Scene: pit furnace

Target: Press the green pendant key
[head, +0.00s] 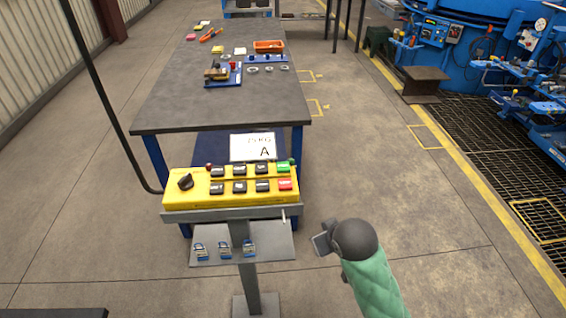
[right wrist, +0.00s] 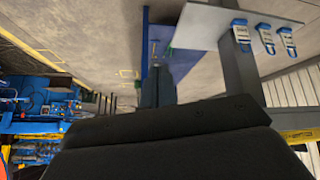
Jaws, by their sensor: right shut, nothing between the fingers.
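The yellow pendant box (head: 225,203) sits on a grey post in the head view. The green key (head: 283,168) is at the right end of its upper row, above a red key (head: 285,184). My right gripper (head: 321,243) is shut and empty, to the right of the pendant and lower in the picture, apart from the keys. Its dark fingers (right wrist: 156,82) show in the right wrist view, where the keys are not seen. My left gripper is in neither view.
A grey shelf (head: 270,245) with several blue padlocks is on the post; it also shows in the right wrist view (right wrist: 205,25). A black selector knob (head: 185,181) is on the pendant's left. A workbench (head: 170,110) stands behind.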

